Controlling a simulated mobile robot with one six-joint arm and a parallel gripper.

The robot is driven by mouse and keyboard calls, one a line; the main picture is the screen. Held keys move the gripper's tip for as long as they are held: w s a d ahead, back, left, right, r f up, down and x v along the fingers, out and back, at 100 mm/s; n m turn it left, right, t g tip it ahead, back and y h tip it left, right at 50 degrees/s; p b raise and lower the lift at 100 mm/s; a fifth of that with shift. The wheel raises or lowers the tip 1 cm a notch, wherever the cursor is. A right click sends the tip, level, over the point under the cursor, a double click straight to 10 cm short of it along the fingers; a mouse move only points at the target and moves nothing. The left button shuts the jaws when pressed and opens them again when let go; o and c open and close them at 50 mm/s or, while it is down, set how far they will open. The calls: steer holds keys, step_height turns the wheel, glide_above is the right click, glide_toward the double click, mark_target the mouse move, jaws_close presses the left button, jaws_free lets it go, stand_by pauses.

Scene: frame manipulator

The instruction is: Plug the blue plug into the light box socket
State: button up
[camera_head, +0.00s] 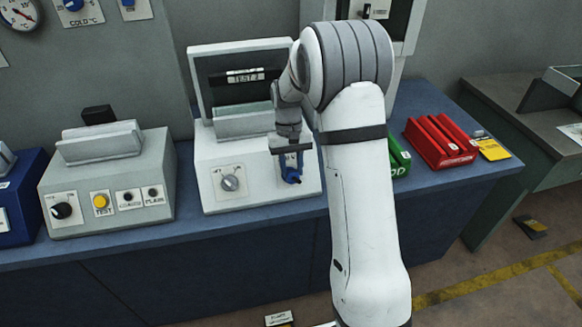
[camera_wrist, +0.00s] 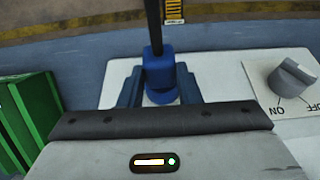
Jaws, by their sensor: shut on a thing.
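The blue plug (camera_wrist: 157,70) is between the two dark fingers of my gripper (camera_wrist: 160,88) in the wrist view, with a black cable rising from it. In the head view the blue plug (camera_head: 291,175) is at the right side of the white light box's front panel (camera_head: 205,190). My gripper (camera_head: 291,160) is shut on the plug there. The socket itself is hidden behind the plug and fingers, so I cannot tell how deep the plug sits.
A grey box with a yellow TEST button (camera_head: 101,203) stands to the left. Green blocks (camera_head: 399,158) and red blocks (camera_head: 440,142) lie right of the light box on the blue bench (camera_head: 450,195). My arm covers part of the bench.

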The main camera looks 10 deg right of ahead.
steer(key=o, duration=1)
steer(key=b+v, duration=0.1)
steer(key=v, duration=0.6)
steer(key=shift+w, duration=0.1)
steer(key=shift+r, duration=0.35)
steer(key=s+r+t, duration=0.2)
steer(key=s+r, duration=0.2)
steer(key=s, duration=0.3)
steer(key=s+r+t, duration=0.1)
steer(key=s+r, duration=0.3)
steer(key=s, duration=0.4)
steer(key=s+t, duration=0.1)
steer(key=s, duration=0.3)
steer(key=s+f+t, duration=0.1)
steer(key=s, duration=0.3)
steer(key=s+f+t, duration=0.1)
steer(key=s, duration=0.3)
steer(key=shift+s+a+f, duration=0.1)
steer(key=shift+s, duration=0.15)
